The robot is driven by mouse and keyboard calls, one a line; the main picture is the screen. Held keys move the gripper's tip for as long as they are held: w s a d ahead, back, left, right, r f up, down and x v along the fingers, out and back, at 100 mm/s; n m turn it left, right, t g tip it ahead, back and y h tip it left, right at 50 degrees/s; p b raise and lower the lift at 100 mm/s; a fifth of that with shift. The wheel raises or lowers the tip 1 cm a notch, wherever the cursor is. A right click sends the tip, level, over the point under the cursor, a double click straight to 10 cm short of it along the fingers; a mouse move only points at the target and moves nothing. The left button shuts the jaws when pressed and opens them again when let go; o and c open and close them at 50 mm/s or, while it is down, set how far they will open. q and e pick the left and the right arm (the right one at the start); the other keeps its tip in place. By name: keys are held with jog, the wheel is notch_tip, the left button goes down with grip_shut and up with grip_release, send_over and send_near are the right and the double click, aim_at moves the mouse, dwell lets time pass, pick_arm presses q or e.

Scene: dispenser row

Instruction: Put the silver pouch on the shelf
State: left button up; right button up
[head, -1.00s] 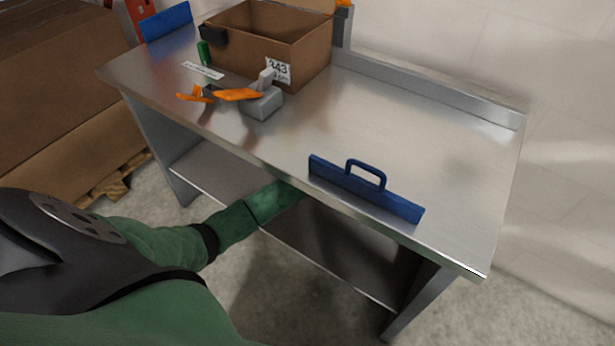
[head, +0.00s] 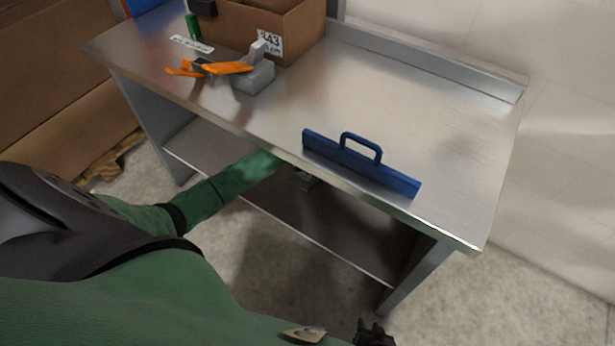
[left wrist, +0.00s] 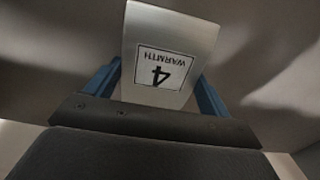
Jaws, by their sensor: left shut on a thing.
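The silver pouch (left wrist: 172,30) carries a white label reading "4 WARMTH", upside down in the left wrist view. My left gripper (left wrist: 157,82) is shut on it, with a blue finger on each side. In the head view my green left arm reaches under the front edge of the steel bench, above its lower shelf (head: 335,232). The hand is mostly hidden by the bench top, and I cannot make out the pouch there. I cannot tell whether the pouch touches the shelf. My right gripper (head: 373,334) shows only as a dark part at the bottom edge.
On the bench top (head: 420,120) stand a cardboard box (head: 290,35), a grey block-shaped device (head: 254,78) with orange parts, a green item (head: 193,26) and a blue handled plate (head: 360,165) along the front edge. The right part of the top is clear.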

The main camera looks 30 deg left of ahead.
aim_at(307, 176)
pick_arm(q)
jog(key=shift+f, duration=1.9)
jog(key=o, duration=0.9)
jog(key=shift+f, duration=0.15)
jog(key=shift+o, duration=0.2)
jog(key=shift+r, duration=0.35)
notch_tip(307, 176, up, 12)
jog(key=shift+f+p, duration=0.25)
jog(key=shift+p, duration=0.3)
